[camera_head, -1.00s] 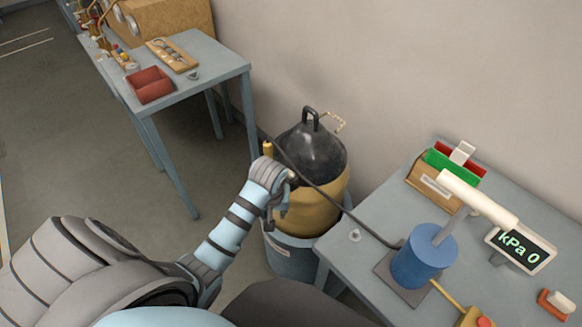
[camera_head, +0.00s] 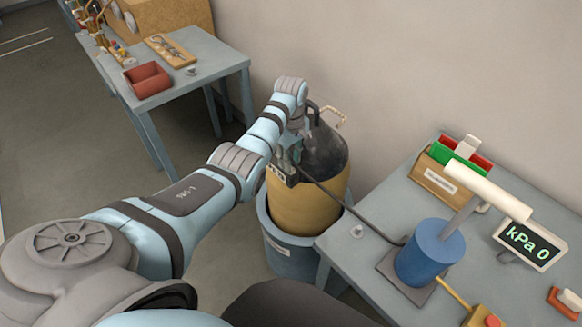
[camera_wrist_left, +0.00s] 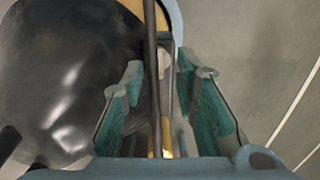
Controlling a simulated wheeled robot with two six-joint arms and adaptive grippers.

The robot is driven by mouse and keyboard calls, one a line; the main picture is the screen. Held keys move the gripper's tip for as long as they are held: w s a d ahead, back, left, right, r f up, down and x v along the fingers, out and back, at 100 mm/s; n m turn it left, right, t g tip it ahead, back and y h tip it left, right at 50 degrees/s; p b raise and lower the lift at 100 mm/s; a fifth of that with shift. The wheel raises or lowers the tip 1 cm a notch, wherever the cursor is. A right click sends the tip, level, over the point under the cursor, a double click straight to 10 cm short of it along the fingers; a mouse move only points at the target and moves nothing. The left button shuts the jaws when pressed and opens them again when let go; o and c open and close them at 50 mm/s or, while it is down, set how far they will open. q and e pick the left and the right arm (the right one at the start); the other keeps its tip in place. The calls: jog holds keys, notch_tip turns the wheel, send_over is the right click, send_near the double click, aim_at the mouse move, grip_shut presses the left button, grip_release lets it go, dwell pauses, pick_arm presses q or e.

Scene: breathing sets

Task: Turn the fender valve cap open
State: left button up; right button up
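The fender (camera_head: 318,205), a yellow cylinder with a black top (camera_head: 325,150), stands upright in a blue-grey bucket (camera_head: 292,255) in the head view. My left gripper (camera_head: 287,172) is at the fender's left side, near its black-yellow border, where the dark hose (camera_head: 335,198) arrives. The left wrist view shows the two teal-padded fingers (camera_wrist_left: 166,105) open and apart. A thin brass-coloured part (camera_wrist_left: 167,132) and the dark hose (camera_wrist_left: 151,80) lie between them. In the head view the arm and gripper hide the valve and its cap. Whether the fingers touch the cap cannot be told.
The right table (camera_head: 365,270) carries a blue hand pump (camera_head: 430,255) with a white handle, a display (camera_head: 528,243) reading kPa 0, and a wooden box (camera_head: 435,180). The left table (camera_head: 205,75) holds a red tray (camera_head: 148,82). Floor between is free.

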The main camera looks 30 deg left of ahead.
pick_arm(q)
notch_tip(320, 180, down, 2)
jog(key=shift+f, duration=0.2)
grip_shut()
